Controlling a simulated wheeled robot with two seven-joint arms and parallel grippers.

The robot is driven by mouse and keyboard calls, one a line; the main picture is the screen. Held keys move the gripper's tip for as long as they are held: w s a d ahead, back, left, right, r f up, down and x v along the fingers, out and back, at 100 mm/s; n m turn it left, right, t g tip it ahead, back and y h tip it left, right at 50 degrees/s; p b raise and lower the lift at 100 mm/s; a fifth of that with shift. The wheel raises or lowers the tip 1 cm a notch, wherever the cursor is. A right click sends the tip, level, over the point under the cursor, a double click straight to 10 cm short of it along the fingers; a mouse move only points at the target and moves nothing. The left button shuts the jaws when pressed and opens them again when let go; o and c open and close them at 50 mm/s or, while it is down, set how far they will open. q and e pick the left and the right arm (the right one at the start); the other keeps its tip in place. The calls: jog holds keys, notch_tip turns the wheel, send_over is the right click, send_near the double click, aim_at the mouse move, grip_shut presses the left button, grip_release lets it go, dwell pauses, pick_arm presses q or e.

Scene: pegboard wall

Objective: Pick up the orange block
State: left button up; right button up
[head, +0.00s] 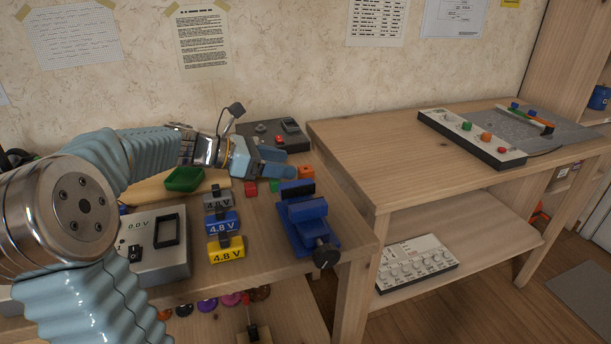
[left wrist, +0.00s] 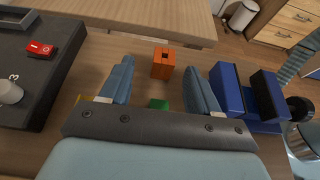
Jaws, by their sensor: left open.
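The orange block (head: 306,173) stands on the left workbench, just behind the blue vise. In the left wrist view the orange block (left wrist: 163,66) has a dark opening in its top and lies ahead, between the lines of the two fingers. My left gripper (head: 287,162) is open and empty, just left of the block in the head view, with its blue fingers pointing toward it. The left wrist view shows the spread fingertips (left wrist: 157,72); no contact with the block is visible. My right gripper is not in view.
The blue vise (head: 309,222) stands close to the block. A green block (head: 274,186) and a red block (head: 251,188) are near the gripper. A dark box with a red switch (left wrist: 40,48) is beside it. Battery blocks (head: 224,222) stand nearer. A second table (head: 380,150) adjoins on the right.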

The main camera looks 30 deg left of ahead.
aim_at(309, 167)
pick_arm(q)
jog(key=x, duration=0.5)
jog(key=shift+d+r, duration=0.1)
jog(key=shift+d, duration=0.3)
jog(key=shift+c, duration=0.4)
jog(key=c, duration=1)
jog(key=shift+o, duration=0.2)
jog(key=shift+r, duration=0.1)
